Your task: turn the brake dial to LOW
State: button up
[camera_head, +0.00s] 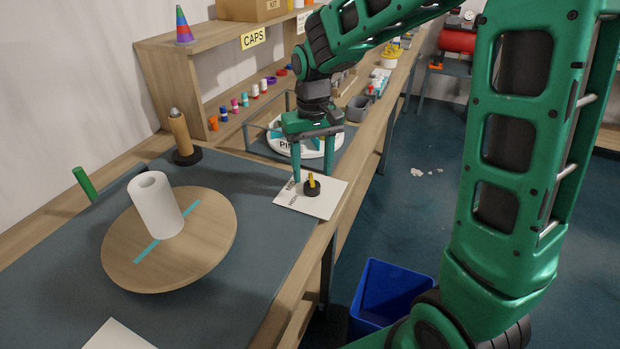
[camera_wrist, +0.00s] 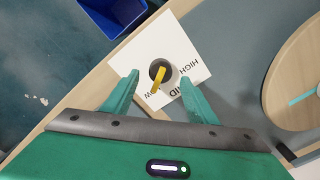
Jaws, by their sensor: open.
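The brake dial is a black round knob (camera_head: 312,188) with a yellow pointer bar, set on a white card (camera_head: 327,204) near the bench edge. In the wrist view, the knob (camera_wrist: 160,70) shows between my fingertips, and its yellow pointer (camera_wrist: 157,80) extends down toward partly covered letters ending in "OW". "HIGH" and "MID" are printed to the right of the knob on the card (camera_wrist: 196,48). My gripper (camera_wrist: 159,79) is open, one finger on each side of the dial; contact is not visible. In the head view, my gripper (camera_head: 315,176) hangs above the card.
A wooden disc (camera_head: 215,215) carrying a white roll (camera_head: 155,205) stands left on the bench. A round white labelled tray (camera_head: 320,148) lies just behind my gripper. A wooden shelf (camera_head: 185,85) lines the wall. A blue bin (camera_head: 390,287) stands on the floor right of the bench.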

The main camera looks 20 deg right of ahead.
aim_at(312, 180)
notch_tip(312, 180, up, 7)
jog(key=shift+f, duration=0.2)
dwell(0.4)
jog(key=s+d+m, duration=0.3)
jog(key=s+d, duration=0.9)
jog(key=s, duration=0.1)
jog(key=s+d+f+m, duration=0.1)
jog(key=s+d+f, duration=0.1)
jog(key=s, duration=0.5)
jog(key=s+d+f+m, duration=0.1)
jog(key=s+d+m, duration=0.1)
jog(key=s, duration=0.6)
jog(key=shift+d+f, duration=0.4)
jog(key=shift+d, duration=0.2)
